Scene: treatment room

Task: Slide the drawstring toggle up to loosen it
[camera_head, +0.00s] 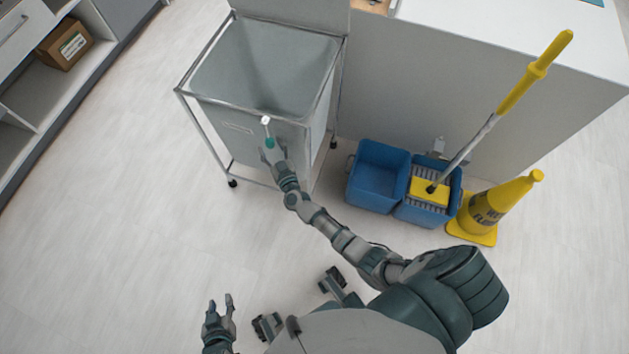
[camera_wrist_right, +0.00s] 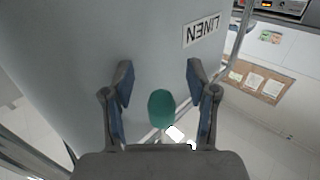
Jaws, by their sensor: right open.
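The teal oval toggle (camera_head: 269,143) is at the front of the grey linen hamper bag (camera_head: 240,132), with a small white piece (camera_head: 265,121) just above it. In the right wrist view the toggle (camera_wrist_right: 161,108) lies between the spread fingers of my right gripper (camera_wrist_right: 158,84), with a visible gap on each side. My right gripper (camera_head: 272,153) is open at the bag's front in the head view and partly covers the toggle's surroundings. The cord itself is too small to make out. My left gripper (camera_head: 220,303) is low at the left, empty, its fingers apart.
A metal frame (camera_head: 204,127) on castors carries the bag, which bears a LINEN label (camera_wrist_right: 202,30). Blue mop buckets (camera_head: 378,175), a yellow-handled mop (camera_head: 520,88) and a yellow floor cone (camera_head: 497,204) stand to the right. Floor at the left is clear.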

